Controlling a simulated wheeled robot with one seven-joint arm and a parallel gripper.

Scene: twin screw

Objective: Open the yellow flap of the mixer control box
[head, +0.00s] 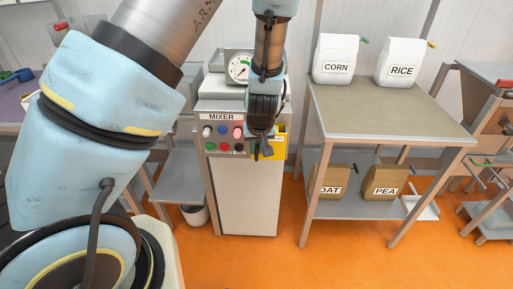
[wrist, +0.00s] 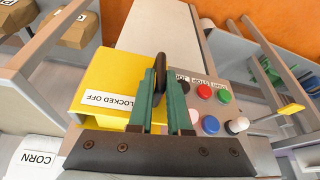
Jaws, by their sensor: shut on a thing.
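The mixer control box (head: 224,127) stands on a tall pale cabinet, with the word MIXER over its buttons. The yellow flap (head: 281,143) is at the right of its panel. In the wrist view the yellow flap (wrist: 115,75) fills the left middle and bears a white LOCKED OFF label (wrist: 107,102). My gripper (wrist: 166,92) has its green fingers at the flap's right edge, shut on a dark handle (wrist: 160,65). In the head view my gripper (head: 262,150) covers part of the flap. How far the flap is swung cannot be told.
Coloured buttons (wrist: 210,123) sit close beside my fingers. A pressure dial (head: 239,68) stands above the box. To the right is a table (head: 385,108) with CORN (head: 336,52) and RICE (head: 401,55) bags. Orange floor (head: 270,262) is open in front.

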